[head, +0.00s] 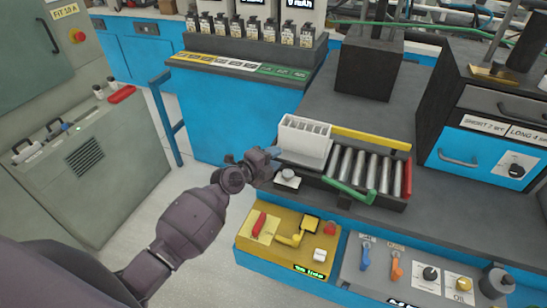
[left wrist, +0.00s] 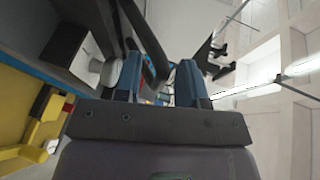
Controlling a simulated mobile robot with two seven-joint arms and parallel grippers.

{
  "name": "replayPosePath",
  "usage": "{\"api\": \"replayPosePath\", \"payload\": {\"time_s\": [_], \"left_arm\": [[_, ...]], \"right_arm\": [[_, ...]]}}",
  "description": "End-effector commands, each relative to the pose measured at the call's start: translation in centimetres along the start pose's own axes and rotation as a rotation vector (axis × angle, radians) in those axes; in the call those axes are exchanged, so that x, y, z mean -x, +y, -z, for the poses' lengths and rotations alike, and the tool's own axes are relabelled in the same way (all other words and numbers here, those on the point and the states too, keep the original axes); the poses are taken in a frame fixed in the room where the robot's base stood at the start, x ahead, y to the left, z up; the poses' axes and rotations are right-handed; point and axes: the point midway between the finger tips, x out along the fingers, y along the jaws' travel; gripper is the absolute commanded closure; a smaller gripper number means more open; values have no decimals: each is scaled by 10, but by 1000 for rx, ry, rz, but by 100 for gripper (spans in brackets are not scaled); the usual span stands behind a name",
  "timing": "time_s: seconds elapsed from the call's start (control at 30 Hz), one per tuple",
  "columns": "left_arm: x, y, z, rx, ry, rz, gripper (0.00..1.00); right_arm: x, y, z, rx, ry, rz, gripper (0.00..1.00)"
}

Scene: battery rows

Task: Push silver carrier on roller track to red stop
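The silver carrier (head: 303,140), a pale box with slots in its top, sits at the left end of the roller track (head: 360,170). Bare silver rollers lie to its right. The red stop (head: 407,178) is at the track's right end. My left gripper (head: 272,156) is just left of the carrier, close to its left side; I cannot tell whether they touch. In the left wrist view its two fingers (left wrist: 160,78) stand apart with nothing held between them. I cannot make out the carrier clearly there. My right gripper is not in view.
A yellow rail (head: 370,139) runs behind the track and a green bar (head: 348,190) crosses its front. A white knob (head: 288,177) stands below my gripper. A yellow control panel (head: 285,243) is in front. The rollers right of the carrier are clear.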

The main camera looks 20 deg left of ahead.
Motion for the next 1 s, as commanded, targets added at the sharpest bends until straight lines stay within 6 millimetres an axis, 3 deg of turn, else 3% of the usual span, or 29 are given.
{"api": "replayPosePath", "payload": {"time_s": [0.3, 0.57, 1.0], "left_arm": [[-2, 0, 0, 0, 0, 0, 63], [-2, 0, 0, 0, -1, 0, 100], [-3, -1, -1, -5, -2, 2, 100]], "right_arm": [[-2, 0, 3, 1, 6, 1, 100], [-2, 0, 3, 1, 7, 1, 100], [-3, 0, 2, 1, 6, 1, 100]]}}
